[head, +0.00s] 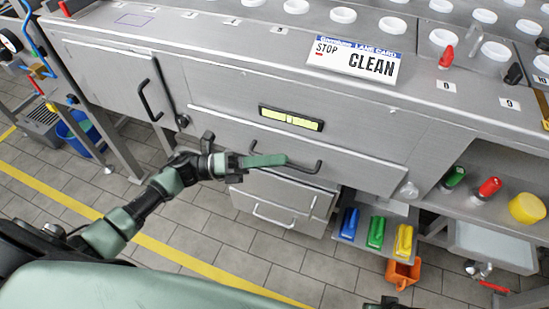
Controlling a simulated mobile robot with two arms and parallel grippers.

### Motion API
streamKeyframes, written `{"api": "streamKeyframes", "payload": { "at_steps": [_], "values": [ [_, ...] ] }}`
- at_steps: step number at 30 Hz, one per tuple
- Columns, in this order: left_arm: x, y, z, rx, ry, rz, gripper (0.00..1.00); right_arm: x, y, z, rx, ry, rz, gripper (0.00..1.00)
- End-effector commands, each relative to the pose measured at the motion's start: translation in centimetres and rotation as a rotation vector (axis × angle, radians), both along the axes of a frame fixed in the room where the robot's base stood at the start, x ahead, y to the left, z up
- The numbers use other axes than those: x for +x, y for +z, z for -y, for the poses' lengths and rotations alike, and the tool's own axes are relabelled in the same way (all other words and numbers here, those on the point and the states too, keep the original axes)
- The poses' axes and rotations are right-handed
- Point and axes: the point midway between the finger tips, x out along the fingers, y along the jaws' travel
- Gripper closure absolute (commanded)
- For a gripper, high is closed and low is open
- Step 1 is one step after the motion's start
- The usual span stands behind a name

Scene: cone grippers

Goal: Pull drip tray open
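A wide steel drawer front (355,165), which may be the drip tray, sits flush under the counter. No label that I can read names it. Its black bar handle (304,169) runs along its front. My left gripper (275,160) is at the left part of this handle, with a green finger lying across it. I cannot tell whether the fingers are closed around the bar or only beside it. A small dark piece at the bottom edge may be part of my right gripper, but its fingers do not show.
A lower drawer (285,190) with a pale handle is below. A cabinet door (105,75) is on the left. Blue, green and yellow scoop-like items (376,233) and an orange container (402,273) are to the right. The counter holds a CLEAN card (353,57). The tiled floor in front is clear.

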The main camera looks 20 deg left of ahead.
Motion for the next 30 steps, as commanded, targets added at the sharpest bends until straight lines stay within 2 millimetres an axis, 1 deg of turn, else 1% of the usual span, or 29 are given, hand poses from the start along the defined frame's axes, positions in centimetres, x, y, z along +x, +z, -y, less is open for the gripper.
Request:
{"api": "streamKeyframes", "payload": {
  "at_steps": [2, 3, 5, 30],
  "values": [
    [0.00, 0.00, 0.00, 0.000, 0.000, 0.000, 0.80, 0.03, 0.00, -0.03, 0.000, 0.000, 0.000, 0.64],
    [0.00, 0.00, -0.01, 0.000, 0.000, 0.000, 0.83, 0.03, 0.00, -0.04, 0.000, 0.000, 0.000, 0.64],
    [0.00, 0.00, -0.01, 0.000, 0.000, 0.000, 1.00, 0.02, 0.00, -0.04, 0.001, 0.000, 0.001, 0.64],
    [-0.01, -0.03, -0.06, -0.001, 0.001, 0.000, 1.00, 0.11, 0.10, -0.05, 0.002, 0.000, 0.004, 0.64]
  ]
}}
